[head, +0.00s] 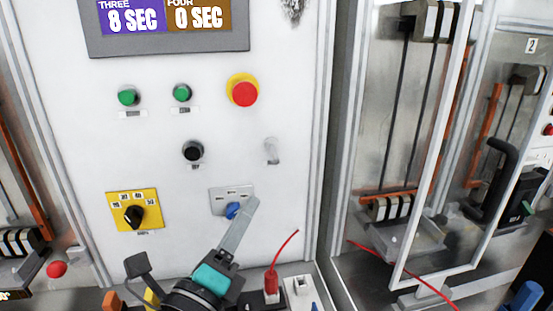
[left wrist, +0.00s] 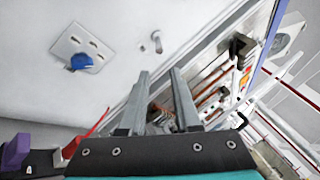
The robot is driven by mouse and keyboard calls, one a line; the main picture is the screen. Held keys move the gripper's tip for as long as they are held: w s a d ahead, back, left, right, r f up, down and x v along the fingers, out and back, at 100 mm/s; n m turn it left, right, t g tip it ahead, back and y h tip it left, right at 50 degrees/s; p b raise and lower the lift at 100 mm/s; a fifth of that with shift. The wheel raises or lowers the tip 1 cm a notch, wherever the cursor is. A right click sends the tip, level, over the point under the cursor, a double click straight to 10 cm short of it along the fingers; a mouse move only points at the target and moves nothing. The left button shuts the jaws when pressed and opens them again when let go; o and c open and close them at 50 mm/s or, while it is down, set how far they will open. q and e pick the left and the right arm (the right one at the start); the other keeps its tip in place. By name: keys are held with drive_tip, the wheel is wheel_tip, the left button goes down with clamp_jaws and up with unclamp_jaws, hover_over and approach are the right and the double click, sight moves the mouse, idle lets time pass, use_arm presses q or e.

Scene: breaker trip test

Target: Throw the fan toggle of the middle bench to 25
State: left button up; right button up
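A silver plate with a blue knob (head: 233,210) sits low on the white panel in the head view; I take it as the fan toggle. The blue knob (left wrist: 80,62) also shows at the upper left in the left wrist view, on a plate with several small labels, too small to read. My left gripper (head: 250,203) partly overlaps the plate's right side in the head view. In the left wrist view its two fingers (left wrist: 160,75) stand apart with nothing between them, to the right of the knob. Contact is not visible. My right gripper is not in view.
A yellow plate with a black selector (head: 134,216) is left of the blue knob. A red button (head: 243,93), green buttons (head: 128,96) and a black button (head: 193,151) are above. A red lead (head: 285,250) rises below. A framed glass door (head: 437,150) stands right.

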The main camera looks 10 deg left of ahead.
sight(274, 163)
use_arm(q)
drive_tip(key=p+x, duration=0.1)
drive_tip(key=x, duration=1.1)
drive_tip(key=shift+w+p, duration=0.15)
drive_tip(key=shift+p, duration=0.2)
drive_tip(key=shift+x, duration=0.85)
drive_tip(key=shift+c, duration=0.3)
clamp_jaws()
